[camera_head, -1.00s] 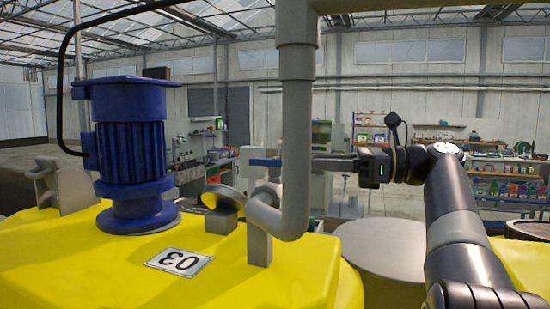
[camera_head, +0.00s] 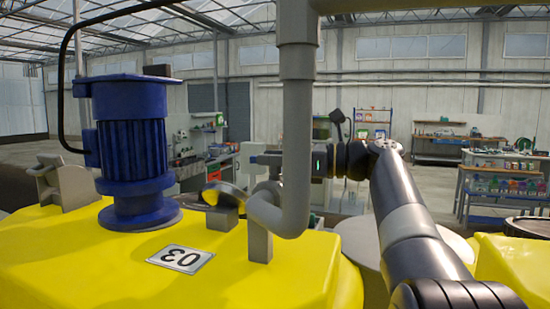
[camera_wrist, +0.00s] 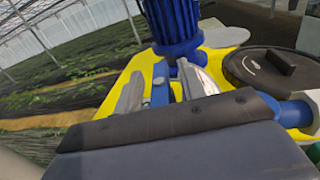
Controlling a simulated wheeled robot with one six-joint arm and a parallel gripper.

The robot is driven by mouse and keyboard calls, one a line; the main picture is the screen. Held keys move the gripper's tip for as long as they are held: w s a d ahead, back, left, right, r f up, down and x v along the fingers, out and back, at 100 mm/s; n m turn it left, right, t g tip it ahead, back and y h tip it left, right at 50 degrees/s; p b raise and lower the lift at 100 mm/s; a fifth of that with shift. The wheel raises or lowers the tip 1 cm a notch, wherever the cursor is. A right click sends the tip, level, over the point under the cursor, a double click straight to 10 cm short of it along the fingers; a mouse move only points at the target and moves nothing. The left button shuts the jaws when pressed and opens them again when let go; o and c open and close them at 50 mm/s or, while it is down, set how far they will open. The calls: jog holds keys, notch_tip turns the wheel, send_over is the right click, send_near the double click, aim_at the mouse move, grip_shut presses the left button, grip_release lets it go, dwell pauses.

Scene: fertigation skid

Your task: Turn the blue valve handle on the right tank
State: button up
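The blue valve handle (camera_wrist: 160,85) shows in the wrist view as a narrow blue bar between the two silver fingers of my gripper (camera_wrist: 162,88). The fingers stand apart on either side of it, and contact is not clear. In the head view my gripper (camera_head: 268,158) reaches left behind the grey vertical pipe, at the height of the valve. The pipe hides part of the fingers, and the handle is mostly hidden there. The yellow tank (camera_head: 90,270) marked 03 lies below, with the grey valve piping on its top.
A blue motor (camera_head: 132,150) stands on the tank to the left. The grey vertical pipe (camera_head: 296,130) stands in front of my gripper. A round dark lid (camera_wrist: 270,72) lies at the right in the wrist view. Shelves (camera_head: 500,180) stand far behind.

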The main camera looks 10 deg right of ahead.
grip_shut()
jog(key=shift+r+t+p, duration=0.15)
jog(key=shift+t+p, duration=0.15)
jog(key=shift+p, duration=0.1)
jog(key=shift+m+t+h, duration=0.3)
jog(key=shift+m, duration=0.1)
jog(key=shift+m+t+h+p, duration=0.3)
jog(key=shift+t+p, duration=0.1)
jog(key=shift+p, duration=0.25)
jog(key=shift+t, duration=0.3)
grip_release()
